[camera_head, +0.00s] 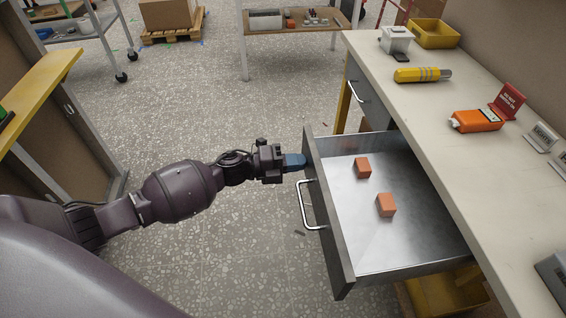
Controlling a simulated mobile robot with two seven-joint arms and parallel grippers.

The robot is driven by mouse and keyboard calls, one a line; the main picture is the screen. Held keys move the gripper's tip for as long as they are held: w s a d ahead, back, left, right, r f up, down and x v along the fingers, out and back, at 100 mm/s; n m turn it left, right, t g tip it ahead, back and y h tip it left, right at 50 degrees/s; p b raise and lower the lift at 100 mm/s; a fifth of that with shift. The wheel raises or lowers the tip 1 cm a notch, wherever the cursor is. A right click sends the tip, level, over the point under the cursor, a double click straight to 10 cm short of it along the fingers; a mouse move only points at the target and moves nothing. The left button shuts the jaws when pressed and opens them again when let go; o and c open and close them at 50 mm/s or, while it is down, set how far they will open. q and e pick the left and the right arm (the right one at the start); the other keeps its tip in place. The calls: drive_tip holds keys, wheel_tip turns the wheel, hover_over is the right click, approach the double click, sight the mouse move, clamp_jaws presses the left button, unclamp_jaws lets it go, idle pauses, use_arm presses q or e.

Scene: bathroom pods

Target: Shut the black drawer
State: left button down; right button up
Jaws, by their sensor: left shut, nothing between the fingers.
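The black drawer (330,222) is pulled out from under the workbench on the right. Its dark front carries a silver bar handle (303,207) and faces left. Two orange-brown blocks lie inside, one farther back (362,168) and one nearer (386,205). My left gripper (300,161) is shut and empty. Its blue fingertips are at the far part of the drawer front, above the handle in the picture; I cannot tell whether they touch it. My right gripper is not in view.
The light benchtop (440,130) holds a yellow tool (422,75), an orange device (476,121) and a yellow bin (434,33). Another closed drawer (368,92) is farther along. A yellow bin (445,293) stands below the open drawer.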

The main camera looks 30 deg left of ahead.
sight(386, 164)
use_arm(q)
drive_tip(key=b+x, duration=0.3)
drive_tip(key=x, duration=2)
drive_tip(key=shift+w+d+f, duration=0.2)
drive_tip(key=shift+d, duration=0.15)
drive_tip(key=shift+w+d+r, duration=0.1)
drive_tip(key=shift+w+d, duration=0.15)
drive_tip(key=shift+d, duration=0.05)
drive_tip(key=shift+r, duration=0.15)
drive_tip(key=shift+d, duration=0.1)
